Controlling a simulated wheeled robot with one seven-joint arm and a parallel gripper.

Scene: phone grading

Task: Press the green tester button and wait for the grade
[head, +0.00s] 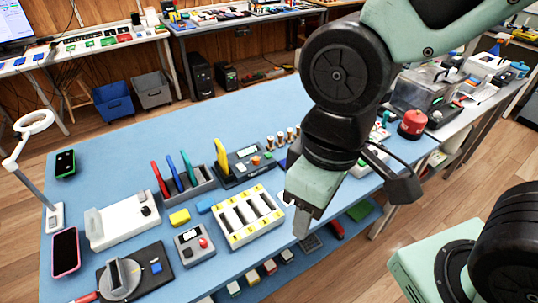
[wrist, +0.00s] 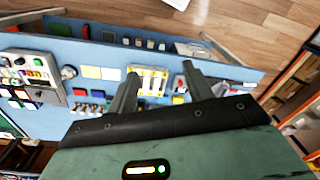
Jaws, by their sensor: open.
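A dark tester-like device (head: 245,166) with a small display and an orange button stands on the blue table behind the white slotted tray. A yellow slab (head: 221,157) stands upright at its left end. My gripper (head: 302,222) hangs fingers-down over the table, to the right of the white tray (head: 246,222), apart from the device. The wrist view shows my gripper (wrist: 157,88) with its two fingers apart and nothing between them; the yellow-and-white tray lies beyond them.
A rack of coloured slabs (head: 183,185), a pink-rimmed phone (head: 66,252) and a lamp (head: 35,122) are further left.

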